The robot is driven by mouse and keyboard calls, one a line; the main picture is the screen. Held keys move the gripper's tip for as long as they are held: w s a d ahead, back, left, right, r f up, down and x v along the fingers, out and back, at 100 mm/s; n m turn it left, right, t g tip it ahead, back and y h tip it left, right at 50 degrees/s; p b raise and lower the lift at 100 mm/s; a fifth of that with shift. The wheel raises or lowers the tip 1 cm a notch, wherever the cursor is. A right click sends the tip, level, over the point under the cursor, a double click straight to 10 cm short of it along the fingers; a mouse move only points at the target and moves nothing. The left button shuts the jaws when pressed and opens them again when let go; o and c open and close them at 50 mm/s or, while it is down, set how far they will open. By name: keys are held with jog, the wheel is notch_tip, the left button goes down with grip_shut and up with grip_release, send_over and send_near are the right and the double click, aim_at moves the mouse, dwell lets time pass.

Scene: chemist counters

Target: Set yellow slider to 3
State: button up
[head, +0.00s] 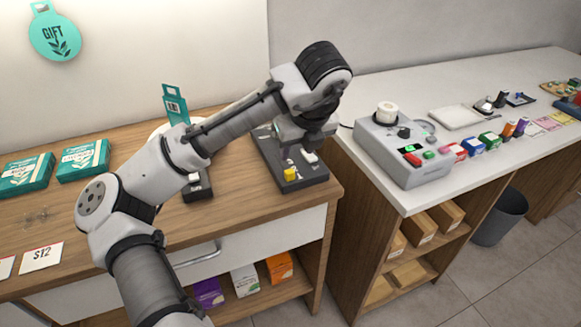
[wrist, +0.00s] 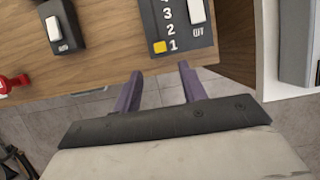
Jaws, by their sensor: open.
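A dark control panel (head: 312,179) lies at the right end of the wooden counter. The yellow slider (head: 290,174) is at its near end; the wrist view shows the yellow slider (wrist: 160,46) beside the printed 1, with 2, 3 and 4 above it. A white switch (wrist: 196,12) sits to the right of the numbers; it also shows in the head view (head: 309,156). My gripper (wrist: 158,74) is open and empty. In the wrist view its two fingers are apart, just below the yellow slider, and do not appear to touch it. In the head view its fingertips are not clear.
A small dark box with a white switch (wrist: 54,30) stands left of the panel. A grey device (head: 405,145) with knobs and buttons is on the white counter to the right. Teal gift boxes (head: 83,160) lie on the left. The counter's front edge is near the panel.

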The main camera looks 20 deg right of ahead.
aim_at(290, 171)
jog(key=p+x, duration=0.1)
jog(key=x, duration=0.9)
grip_shut()
